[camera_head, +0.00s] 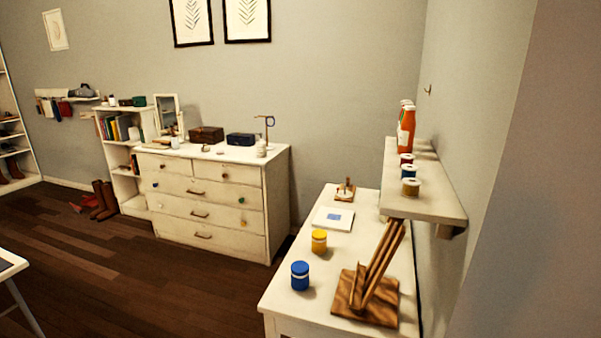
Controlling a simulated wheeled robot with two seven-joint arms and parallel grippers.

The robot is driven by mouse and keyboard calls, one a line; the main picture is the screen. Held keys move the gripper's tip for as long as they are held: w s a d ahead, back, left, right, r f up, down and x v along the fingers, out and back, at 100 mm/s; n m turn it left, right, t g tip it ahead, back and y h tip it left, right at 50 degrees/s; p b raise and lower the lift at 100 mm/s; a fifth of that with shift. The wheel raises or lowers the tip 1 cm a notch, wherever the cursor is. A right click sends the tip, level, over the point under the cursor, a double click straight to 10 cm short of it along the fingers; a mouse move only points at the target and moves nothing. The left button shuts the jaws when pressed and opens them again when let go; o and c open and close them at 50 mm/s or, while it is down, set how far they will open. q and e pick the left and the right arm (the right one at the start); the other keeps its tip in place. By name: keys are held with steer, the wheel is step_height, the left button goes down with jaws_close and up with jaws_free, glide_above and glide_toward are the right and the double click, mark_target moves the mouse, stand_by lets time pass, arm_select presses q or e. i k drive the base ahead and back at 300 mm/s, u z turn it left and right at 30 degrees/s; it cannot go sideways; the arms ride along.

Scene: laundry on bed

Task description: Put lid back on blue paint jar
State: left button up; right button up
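A blue jar (300,276) with a pale band around it stands upright on the white table (283,308), near its left edge. Its top looks blue; I cannot tell whether a lid sits on it. I see no separate loose lid. A yellow jar (319,241) of the same shape stands a little behind it, to the right. Neither of my grippers is in this view.
A wooden easel-like stand (362,300) is right of the blue jar.

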mark_target(299, 284)
steer(key=u, duration=1.6)
steer(key=i, duration=1.7)
steer(key=z, duration=2.8)
